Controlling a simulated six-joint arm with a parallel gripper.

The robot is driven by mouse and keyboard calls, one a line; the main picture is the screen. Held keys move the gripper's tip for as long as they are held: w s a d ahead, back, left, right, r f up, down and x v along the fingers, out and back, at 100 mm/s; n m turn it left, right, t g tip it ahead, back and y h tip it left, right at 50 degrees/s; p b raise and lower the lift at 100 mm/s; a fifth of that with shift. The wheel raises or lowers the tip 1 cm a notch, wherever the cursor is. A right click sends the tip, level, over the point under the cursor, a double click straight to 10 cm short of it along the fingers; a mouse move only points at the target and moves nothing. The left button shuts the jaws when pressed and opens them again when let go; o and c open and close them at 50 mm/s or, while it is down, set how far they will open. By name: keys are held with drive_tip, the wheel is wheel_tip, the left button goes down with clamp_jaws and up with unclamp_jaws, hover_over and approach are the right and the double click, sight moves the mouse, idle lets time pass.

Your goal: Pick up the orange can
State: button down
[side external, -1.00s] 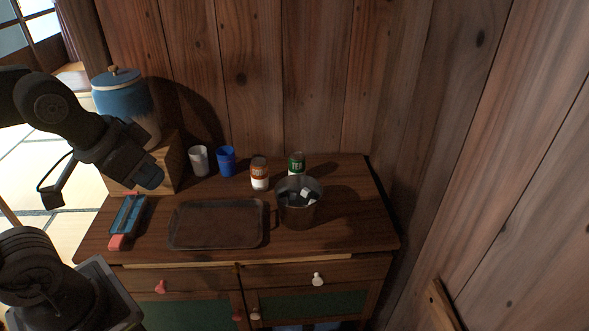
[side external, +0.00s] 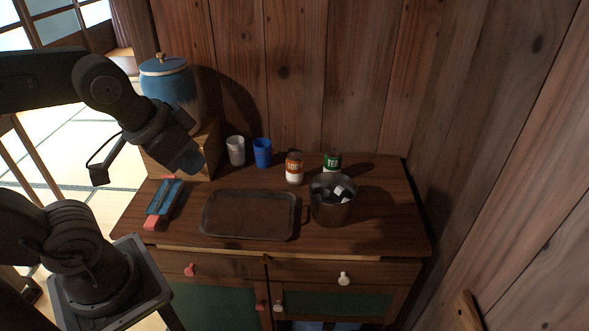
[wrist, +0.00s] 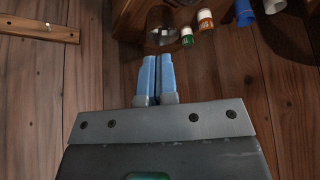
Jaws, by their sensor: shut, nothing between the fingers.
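The orange can (side external: 294,168), with a white lower part, stands upright on the wooden cabinet top, behind the gap between the tray and the metal pot. It also shows near the top edge of the wrist view (wrist: 205,19). My gripper's two pale blue fingers (wrist: 154,62) are closed together and empty in the wrist view. In the side view my gripper (side external: 190,162) is above the left part of the cabinet, well left of the can and apart from it. Its fingertips are hard to make out there.
A green can (side external: 332,161) stands right of the orange can; a metal pot (side external: 332,212) with dark and white pieces is in front. Blue (side external: 262,153) and white (side external: 236,151) cups stand left. A tray (side external: 248,238), a blue-and-red item (side external: 164,204) and a lidded jar (side external: 170,90) are nearby.

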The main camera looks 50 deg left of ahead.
drive_tip(key=c, duration=1.8)
unclamp_jaws()
drive_tip(key=o, duration=1.5)
drive_tip(key=shift+o, duration=0.2)
